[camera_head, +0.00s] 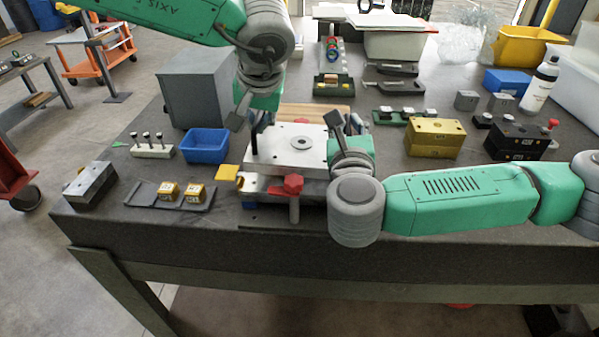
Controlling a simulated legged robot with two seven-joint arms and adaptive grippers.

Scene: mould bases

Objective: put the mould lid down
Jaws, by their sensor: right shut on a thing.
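The mould lid (296,146) is a silver metal plate with a round ring on top, near the table's front edge. It lies flat over the lower mould block (262,188), which shows below its front edge; I cannot tell whether they touch. A red knob (293,184) is at the front of the block. My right gripper (338,140) is at the lid's right edge, shut on it; its fingertips are partly hidden. My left gripper (254,128) points down at the lid's left edge. Its fingers are partly hidden, so its grip is unclear.
A blue bin (206,145), a yellow square (227,172) and a tray with gold blocks (150,194) lie to the left. A grey box (195,88) stands behind. Gold (435,138) and black (515,140) mould blocks stand at the right, behind my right arm.

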